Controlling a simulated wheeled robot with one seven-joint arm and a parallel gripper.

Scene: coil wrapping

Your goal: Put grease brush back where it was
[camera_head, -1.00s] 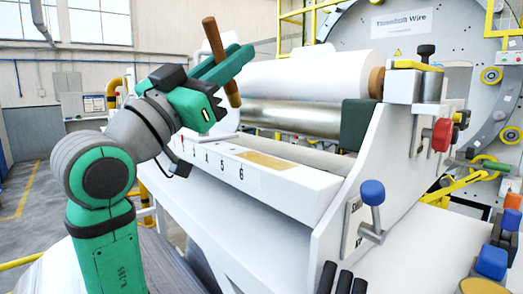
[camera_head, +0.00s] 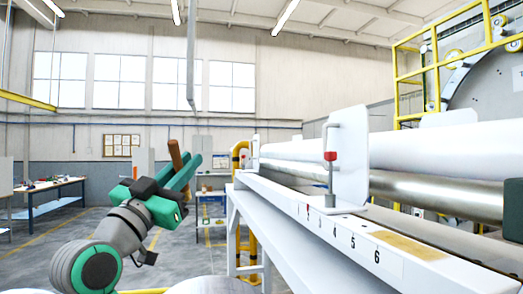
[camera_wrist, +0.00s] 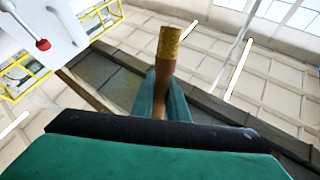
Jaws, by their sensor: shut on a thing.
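The grease brush shows a brown wooden handle (camera_head: 176,158) standing up, slightly tilted, in my gripper (camera_head: 184,178). In the wrist view the brush (camera_wrist: 166,75) has a brown handle and a golden-yellow end (camera_wrist: 170,42) pointing up and away. The green fingers of my gripper (camera_wrist: 163,97) are shut around the handle. I hold the brush in the air, left of the white machine and apart from it.
A long white machine bed (camera_head: 290,215) with numbered marks and metal rollers (camera_head: 445,190) fills the right. A red-tipped lever (camera_head: 330,156) stands on it. A workbench (camera_head: 50,190) is at the far left, and a smaller table (camera_head: 211,205) stands behind my gripper. Open floor lies between.

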